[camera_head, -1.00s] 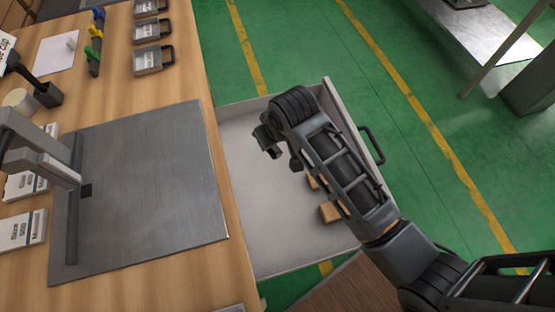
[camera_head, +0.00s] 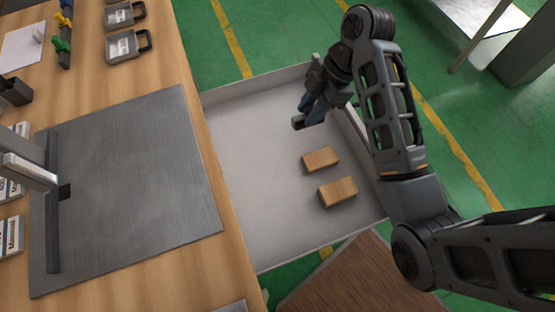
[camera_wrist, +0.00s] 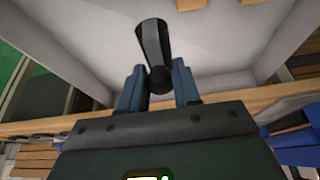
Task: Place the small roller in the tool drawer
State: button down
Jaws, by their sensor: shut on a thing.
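The open white drawer (camera_head: 250,170) sticks out from the right side of the wooden bench. My gripper (camera_head: 313,108) is over the drawer's far part, its blue fingers pointing down and left. In the wrist view the fingers (camera_wrist: 157,80) are shut on a short black faceted piece, the small roller (camera_wrist: 153,42), which points out past the fingertips. In the head view only a dark end of it shows by the fingertips. The drawer's pale floor is behind it in the wrist view. I cannot tell the exact height above the floor.
Two wooden blocks (camera_head: 338,191) and (camera_head: 320,159) lie in the drawer's right part; its left and middle floor is bare. A grey metal plate (camera_head: 140,190) lies on the bench (camera_head: 185,60).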

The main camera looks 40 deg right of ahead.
jog(key=shift+a+f+b, duration=0.1)
jog(key=shift+f+b, duration=0.05)
jog(key=shift+b, duration=0.15)
jog(key=shift+w+a+f+b, duration=0.45)
jog(key=shift+w+a+f, duration=0.25)
jog(key=shift+a+f, duration=1.05)
jog(key=shift+w+a+f+b, duration=0.5)
jog(key=shift+w+a+f, duration=0.25)
jog(key=shift+a+f, duration=1)
jog(key=shift+w+a+f+b, duration=0.45)
jog(key=shift+w+a+f, duration=0.25)
jog(key=shift+a+f, duration=1)
jog(key=shift+f, duration=0.2)
jog(key=c, duration=0.8)
grip_release()
jog(key=v, duration=1.2)
jog(key=shift+r+p, duration=0.2)
jog(key=shift+p, duration=0.1)
